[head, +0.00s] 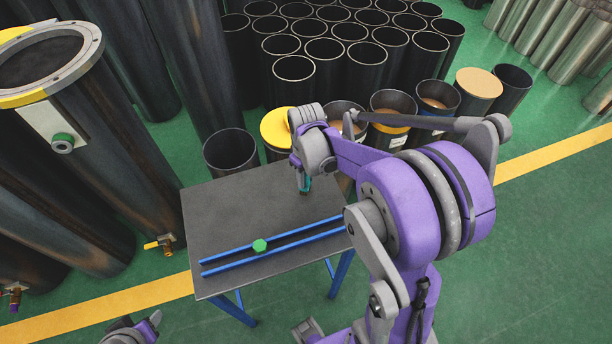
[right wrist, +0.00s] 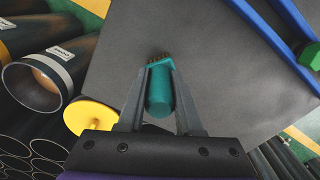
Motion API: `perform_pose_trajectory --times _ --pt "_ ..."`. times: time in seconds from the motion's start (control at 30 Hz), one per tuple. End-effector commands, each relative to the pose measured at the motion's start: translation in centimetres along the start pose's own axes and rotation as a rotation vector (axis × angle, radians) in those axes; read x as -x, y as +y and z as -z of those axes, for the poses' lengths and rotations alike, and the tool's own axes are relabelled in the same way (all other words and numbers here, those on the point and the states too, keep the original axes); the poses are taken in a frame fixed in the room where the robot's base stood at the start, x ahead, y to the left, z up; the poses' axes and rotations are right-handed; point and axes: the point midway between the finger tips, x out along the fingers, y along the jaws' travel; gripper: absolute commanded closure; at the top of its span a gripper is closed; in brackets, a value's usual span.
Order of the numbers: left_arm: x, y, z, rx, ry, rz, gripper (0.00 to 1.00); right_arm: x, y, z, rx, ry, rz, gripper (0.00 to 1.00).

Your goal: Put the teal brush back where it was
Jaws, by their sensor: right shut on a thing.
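The teal brush (right wrist: 160,92) is between the two fingers of my right gripper (right wrist: 161,88) in the right wrist view, its bristle end pointing away from the palm. In the head view my right gripper (head: 304,188) is over the right part of the grey table (head: 235,215), and a small teal part of the brush (head: 307,184) shows there. The gripper is shut on the brush. I cannot tell whether the brush touches the table top. Only a small piece of my left arm shows at the bottom left of the head view, and its gripper is not visible.
Two blue rails (head: 228,258) lie along the table's front, with a green knob (head: 260,246) on them. Open cylinders, one with a yellow lid (head: 276,127), stand close behind the table. A tall flanged cylinder (head: 100,140) stands at left. The table's left part is clear.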

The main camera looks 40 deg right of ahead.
Motion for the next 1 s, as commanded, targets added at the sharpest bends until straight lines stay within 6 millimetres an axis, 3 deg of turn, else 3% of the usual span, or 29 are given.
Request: perform_pose_trajectory --times 0.03,0.2,0.57,1.0 --pt "0.0 0.0 0.0 0.000 0.000 0.000 0.50 0.0 0.0 0.0 0.000 0.000 0.000 0.61" --pt "0.0 0.0 0.0 0.000 0.000 0.000 0.50 0.0 0.0 0.0 0.000 0.000 0.000 0.31" --pt "0.1 0.0 0.1 0.000 0.001 0.000 0.50 0.5 0.0 0.0 0.000 0.000 0.000 0.31" --pt "0.8 0.0 0.9 0.000 0.008 0.000 0.50 8.5 0.0 0.0 0.000 0.001 0.000 0.31"
